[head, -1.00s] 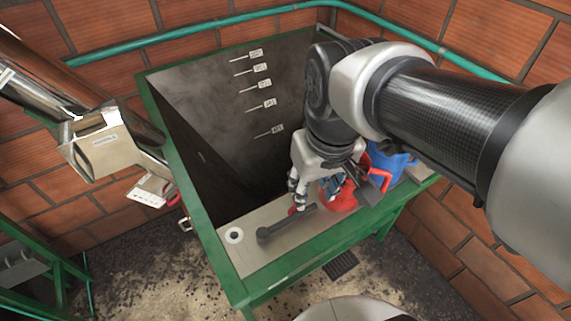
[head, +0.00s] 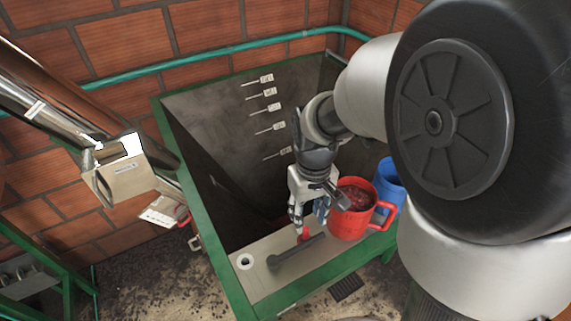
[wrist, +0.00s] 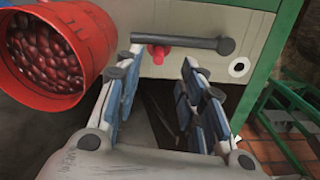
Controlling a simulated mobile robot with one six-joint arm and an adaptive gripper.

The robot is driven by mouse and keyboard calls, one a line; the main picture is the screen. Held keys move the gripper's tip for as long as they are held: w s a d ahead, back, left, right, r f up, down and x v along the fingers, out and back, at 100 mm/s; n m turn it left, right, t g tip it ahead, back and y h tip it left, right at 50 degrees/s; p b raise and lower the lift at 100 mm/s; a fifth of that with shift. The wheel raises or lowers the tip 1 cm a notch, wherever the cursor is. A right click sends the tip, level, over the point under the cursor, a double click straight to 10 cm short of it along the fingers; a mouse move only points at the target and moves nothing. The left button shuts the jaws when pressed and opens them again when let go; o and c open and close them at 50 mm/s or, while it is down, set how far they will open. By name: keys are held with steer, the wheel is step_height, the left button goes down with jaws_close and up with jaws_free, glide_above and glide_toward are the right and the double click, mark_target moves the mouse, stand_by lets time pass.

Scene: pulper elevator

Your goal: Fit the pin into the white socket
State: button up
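A dark grey pin (head: 296,255) with a thicker end lies on the pale ledge of the green-framed tank. It also shows in the wrist view (wrist: 190,42). A small red piece (wrist: 158,54) shows beside the pin; I cannot tell whether they are joined. The white socket (head: 245,261), a white ring with a dark hole, is on the ledge to the left of the pin; it is on the right in the wrist view (wrist: 239,67). My gripper (head: 311,222) is over the ledge near the red piece. In the wrist view its fingers (wrist: 160,64) are spread apart with nothing held.
A red mug (head: 352,222) full of dark red berries stands close right of my gripper, with a blue mug (head: 389,178) behind it. The deep tank (head: 230,135) opens beyond the ledge. A metal chute (head: 120,170) hangs at left.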

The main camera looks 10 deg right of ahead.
mark_target(306, 228)
steer(key=f, duration=0.4)
steer(key=f+b, duration=0.1)
steer(key=f, duration=0.1)
steer(key=shift+w+f, duration=0.35)
steer(key=shift+f, duration=0.05)
steer(key=shift+c, duration=0.2)
jaws_close()
stand_by(0.3)
